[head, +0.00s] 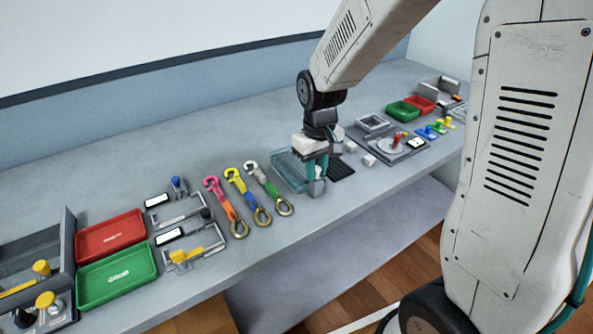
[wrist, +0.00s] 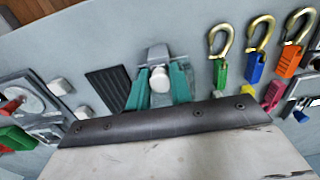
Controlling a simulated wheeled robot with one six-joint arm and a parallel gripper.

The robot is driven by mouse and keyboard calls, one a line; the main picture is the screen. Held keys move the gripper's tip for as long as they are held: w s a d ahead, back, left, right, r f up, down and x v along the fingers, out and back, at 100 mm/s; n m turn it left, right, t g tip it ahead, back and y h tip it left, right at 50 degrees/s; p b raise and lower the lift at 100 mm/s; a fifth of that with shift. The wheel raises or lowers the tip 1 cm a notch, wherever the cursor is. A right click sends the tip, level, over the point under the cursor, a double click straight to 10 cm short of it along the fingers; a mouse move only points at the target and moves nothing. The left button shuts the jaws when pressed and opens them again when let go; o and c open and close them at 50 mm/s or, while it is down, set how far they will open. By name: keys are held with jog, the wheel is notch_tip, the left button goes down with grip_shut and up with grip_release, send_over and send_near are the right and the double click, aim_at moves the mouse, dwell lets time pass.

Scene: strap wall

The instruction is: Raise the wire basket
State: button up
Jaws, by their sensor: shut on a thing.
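My gripper (head: 316,178) is low over the bench, pointing down, left of the black ribbed pad. In the wrist view its two teal fingers (wrist: 159,80) close on a small pale knob (wrist: 159,76) with a grey block behind it. A pale teal, see-through open container (head: 287,172) is just left of the fingers in the head view. I cannot tell whether it is the wire basket or whether it is joined to the knob. No plain wire mesh shows in either view.
Several coloured straps with hooks (head: 233,200) lie to the left. Red (head: 110,233) and green (head: 117,277) trays are further left. The black ribbed pad (head: 341,170) and small white blocks (head: 369,160) are close on the right. The bench's front edge is near.

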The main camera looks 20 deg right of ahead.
jog(key=shift+r, duration=2)
jog(key=o, duration=0.6)
jog(key=shift+r, duration=3.1)
jog(key=c, duration=0.6)
jog(key=shift+r, duration=2.9)
jog(key=shift+c, duration=0.4)
